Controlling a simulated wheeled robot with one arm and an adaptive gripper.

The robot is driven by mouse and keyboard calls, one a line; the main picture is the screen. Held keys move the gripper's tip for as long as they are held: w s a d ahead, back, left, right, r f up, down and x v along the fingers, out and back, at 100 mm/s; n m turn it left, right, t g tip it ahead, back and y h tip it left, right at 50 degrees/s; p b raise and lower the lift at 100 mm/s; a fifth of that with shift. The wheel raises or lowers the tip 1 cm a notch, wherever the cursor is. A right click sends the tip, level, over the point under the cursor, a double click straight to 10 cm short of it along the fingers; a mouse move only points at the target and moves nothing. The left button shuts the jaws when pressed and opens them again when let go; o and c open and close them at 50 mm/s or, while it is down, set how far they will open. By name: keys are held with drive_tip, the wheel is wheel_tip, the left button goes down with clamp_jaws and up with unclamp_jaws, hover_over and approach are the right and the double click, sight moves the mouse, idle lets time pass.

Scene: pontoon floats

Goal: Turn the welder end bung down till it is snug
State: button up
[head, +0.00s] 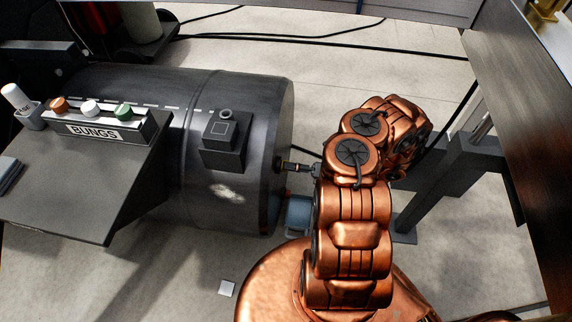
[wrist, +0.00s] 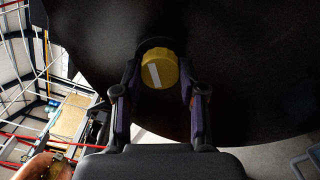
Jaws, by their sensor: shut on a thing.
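The dark cylindrical float (head: 235,140) lies on its side, with its flat end facing my arm. The yellow end bung (wrist: 159,68) sits at that end face in the wrist view, with a white stripe on its cap that leans slightly from upright. My gripper (head: 298,167) reaches the end face from the right in the head view. In the wrist view its two dark fingers stand on either side of the bung and are shut on it. The bung's thread and its seat are hidden behind the cap.
A rack labelled BUNGS (head: 95,133) holds an orange, a white and a green bung on a dark table (head: 70,190) at the left. A small box fitting (head: 223,147) sits on the float. A grey steel stand (head: 468,155) is right of my arm. Black cables cross the floor behind.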

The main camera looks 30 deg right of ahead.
drive_tip(key=m+p, duration=0.2)
drive_tip(key=m, duration=0.3)
drive_tip(key=shift+r, duration=0.1)
drive_tip(key=o, duration=1)
drive_tip(key=shift+m, duration=0.4)
drive_tip(key=shift+c, duration=0.2)
drive_tip(key=p+v, duration=0.1)
drive_tip(key=v, duration=0.5)
drive_tip(key=shift+p, duration=0.3)
